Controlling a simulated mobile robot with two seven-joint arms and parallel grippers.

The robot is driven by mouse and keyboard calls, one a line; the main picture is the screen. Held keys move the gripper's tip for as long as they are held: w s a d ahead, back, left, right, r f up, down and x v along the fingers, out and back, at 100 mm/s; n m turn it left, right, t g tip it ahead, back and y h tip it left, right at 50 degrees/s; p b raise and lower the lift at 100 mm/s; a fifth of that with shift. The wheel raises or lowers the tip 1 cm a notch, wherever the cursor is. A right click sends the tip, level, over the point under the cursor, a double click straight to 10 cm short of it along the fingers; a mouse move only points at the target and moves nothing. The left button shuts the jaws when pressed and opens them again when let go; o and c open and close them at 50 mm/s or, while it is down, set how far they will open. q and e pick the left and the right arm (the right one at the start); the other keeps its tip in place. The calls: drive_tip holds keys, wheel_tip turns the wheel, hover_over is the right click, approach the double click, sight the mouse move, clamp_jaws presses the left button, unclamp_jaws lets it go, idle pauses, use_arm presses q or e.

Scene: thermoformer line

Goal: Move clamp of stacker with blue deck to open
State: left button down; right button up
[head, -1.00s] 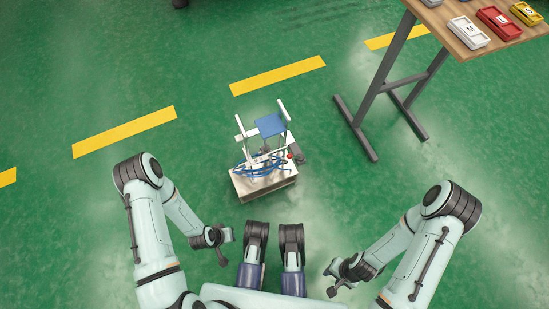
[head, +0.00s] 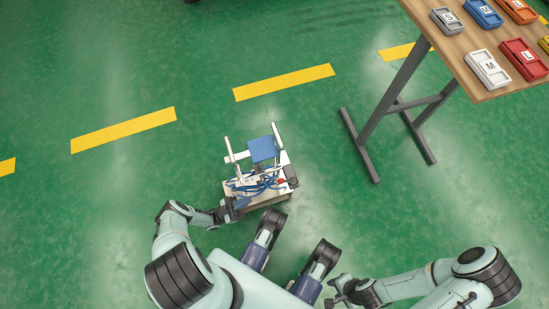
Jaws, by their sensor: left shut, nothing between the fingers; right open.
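The stacker with the blue deck (head: 263,149) stands on the floor just ahead of me. Its white frame, blue hoses and a small red part sit on a pale box-like base (head: 262,199). I cannot make out its clamp or the clamp's position at this size. My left gripper (head: 233,210) is shut and empty, close to the left front side of the stacker's base; I cannot tell whether it touches. My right gripper (head: 336,291) is open and empty, low in the picture, well away from the stacker.
A wooden-topped table (head: 452,62) on grey legs stands at the upper right. It bears several lettered trays, among them a white one (head: 488,69) and a red one (head: 524,60). Yellow dashes (head: 284,82) mark the green floor. The floor left of the stacker is clear.

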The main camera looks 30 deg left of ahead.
use_arm(q)
approach(278, 182)
drive_tip(key=x, duration=0.4)
drive_tip(key=shift+w+d, duration=0.2)
drive_tip(key=shift+w, duration=0.2)
drive_tip(key=shift+x, duration=0.8)
drive_tip(key=shift+g, duration=0.3)
